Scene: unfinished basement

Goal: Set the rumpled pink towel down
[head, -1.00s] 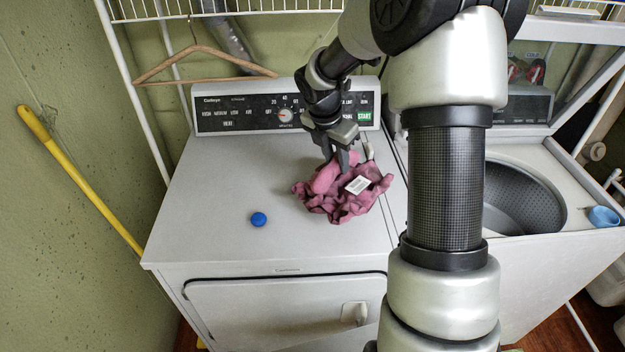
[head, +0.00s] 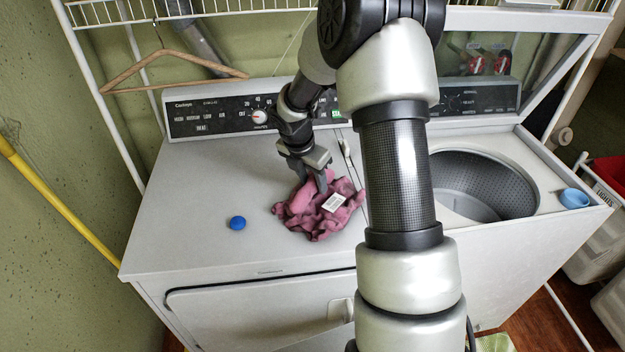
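The rumpled pink towel (head: 291,213) lies in a crumpled heap on the white dryer top (head: 200,185), right of the middle. A white label (head: 333,202) faces up on it. My gripper (head: 312,182) points down from behind, its fingertips at the towel's back upper part. Pink cloth shows beside and between the fingers. The tips are partly hidden in the folds, so I cannot tell whether they grip the cloth or only touch it.
A blue ball (head: 237,223) sits left of the towel. The dryer's control panel (head: 215,118) stands behind. To the right, past my arm, is an open washer (head: 527,160) with a blue cup (head: 574,198) on its edge. The dryer top's left side is clear.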

